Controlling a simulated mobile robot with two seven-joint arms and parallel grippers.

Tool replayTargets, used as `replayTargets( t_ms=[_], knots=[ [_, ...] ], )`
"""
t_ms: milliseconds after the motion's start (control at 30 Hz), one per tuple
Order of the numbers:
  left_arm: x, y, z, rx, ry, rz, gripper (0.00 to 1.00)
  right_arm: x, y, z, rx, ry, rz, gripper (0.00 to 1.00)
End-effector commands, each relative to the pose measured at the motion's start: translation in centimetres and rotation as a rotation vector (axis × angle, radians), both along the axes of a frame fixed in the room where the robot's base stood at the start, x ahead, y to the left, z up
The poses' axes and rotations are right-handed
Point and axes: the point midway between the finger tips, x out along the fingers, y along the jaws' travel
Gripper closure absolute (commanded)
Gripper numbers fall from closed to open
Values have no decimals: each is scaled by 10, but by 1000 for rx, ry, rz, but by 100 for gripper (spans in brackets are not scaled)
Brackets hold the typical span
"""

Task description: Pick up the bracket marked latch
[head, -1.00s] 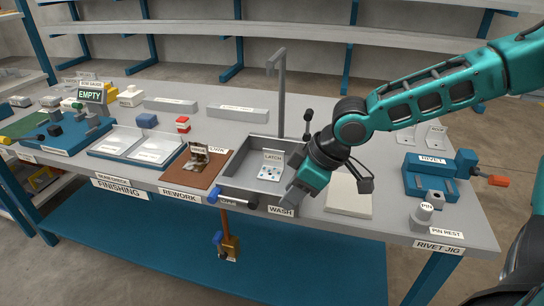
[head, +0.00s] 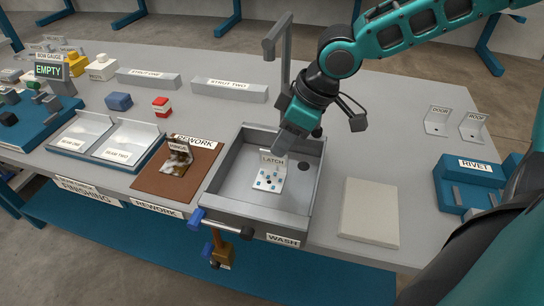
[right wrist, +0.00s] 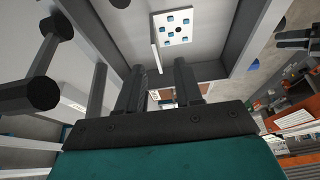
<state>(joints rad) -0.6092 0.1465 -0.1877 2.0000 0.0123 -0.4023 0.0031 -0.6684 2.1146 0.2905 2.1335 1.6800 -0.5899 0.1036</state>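The bracket marked latch (head: 269,180) lies in the grey wash basin (head: 216,186). It has a flat pale plate with blue spots and an upright flange bearing the label. In the right wrist view the bracket (right wrist: 179,27) shows beyond the fingers, its flange seen nearly edge-on. My right gripper (head: 283,148) is over the basin, its fingers pointing down just behind and above the labelled flange. In the right wrist view the gripper (right wrist: 160,78) has its fingers apart with nothing between them. Contact with the flange cannot be told. My left gripper is not in view.
The basin walls and a grey tap post (head: 286,70) stand close around my right gripper. A brown rework mat (head: 153,187) with another bracket (head: 177,163) lies left. A pale square pad (head: 369,212) and the blue rivet jig (head: 466,181) are to the right.

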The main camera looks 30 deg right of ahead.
Motion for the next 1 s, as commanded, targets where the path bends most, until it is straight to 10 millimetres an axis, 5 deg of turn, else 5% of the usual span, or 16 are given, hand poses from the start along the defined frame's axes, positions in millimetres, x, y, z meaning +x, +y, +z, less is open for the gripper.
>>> replayTargets(
  t_ms=[600, 1000],
  knots=[
    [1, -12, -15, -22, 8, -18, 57, 22, 14, -64, -3, 2, 3, 65],
    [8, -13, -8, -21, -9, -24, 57, 25, 16, -69, 0, -1, 1, 71]
  ],
)
